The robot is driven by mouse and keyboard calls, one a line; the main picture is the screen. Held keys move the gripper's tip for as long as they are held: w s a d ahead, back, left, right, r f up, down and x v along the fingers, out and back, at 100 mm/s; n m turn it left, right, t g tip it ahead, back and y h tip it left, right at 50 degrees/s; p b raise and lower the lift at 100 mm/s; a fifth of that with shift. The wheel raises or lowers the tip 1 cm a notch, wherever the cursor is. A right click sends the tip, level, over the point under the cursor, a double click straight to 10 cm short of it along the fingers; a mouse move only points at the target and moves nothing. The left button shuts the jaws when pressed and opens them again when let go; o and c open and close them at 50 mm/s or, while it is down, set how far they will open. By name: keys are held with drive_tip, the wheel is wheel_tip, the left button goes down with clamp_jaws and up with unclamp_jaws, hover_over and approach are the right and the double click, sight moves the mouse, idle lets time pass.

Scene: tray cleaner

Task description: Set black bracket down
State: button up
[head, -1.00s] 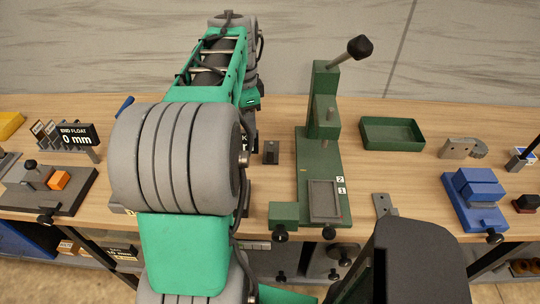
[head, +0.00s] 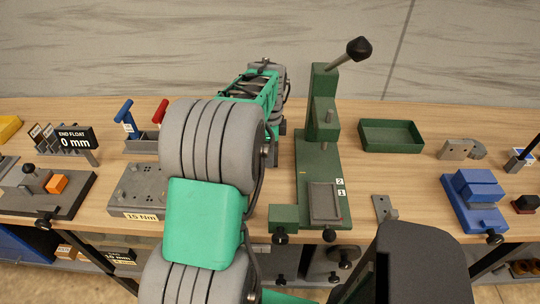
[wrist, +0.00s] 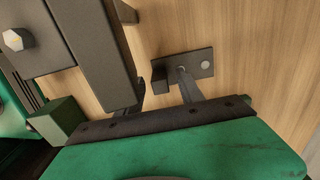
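The black bracket (wrist: 199,64) is a small dark plate with an upright flange and a pale round spot. In the wrist view it appears to lie on the wooden bench. My gripper (wrist: 162,77) is right over it, one finger on each side of the flange. The fingers look apart, with small gaps beside the flange; whether either touches it is hard to tell. The right finger overlaps part of the plate. In the head view my arm hides both gripper and bracket.
A green tray (head: 391,148), blue vise (head: 473,197) and grey plate (head: 384,207) sit farther right. A grey "15 Nm" block (head: 137,190) is left.

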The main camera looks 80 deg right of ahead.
clamp_jaws()
drive_tip(key=shift+r, duration=0.15)
idle(0.6)
